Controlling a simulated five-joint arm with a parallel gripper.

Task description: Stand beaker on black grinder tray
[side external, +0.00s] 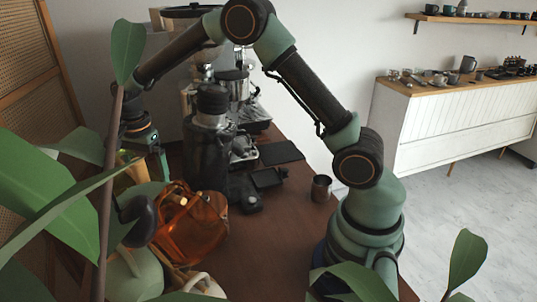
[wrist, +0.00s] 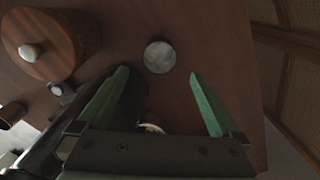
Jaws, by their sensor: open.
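My gripper (side external: 148,160) hangs at the far left, well away from that cup, partly behind leaves. In the wrist view my gripper (wrist: 160,80) is open, with nothing between its fingers. A round grey object (wrist: 159,57) lies just beyond the fingertips; I cannot tell whether it is a cup.
An amber glass vessel (side external: 192,225) stands in front of the grinder. Plant leaves (side external: 60,190) cover the left foreground. A flat black mat (side external: 280,152) lies behind the tray. The wrist view shows a wooden round lid (wrist: 50,42) with a pale knob.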

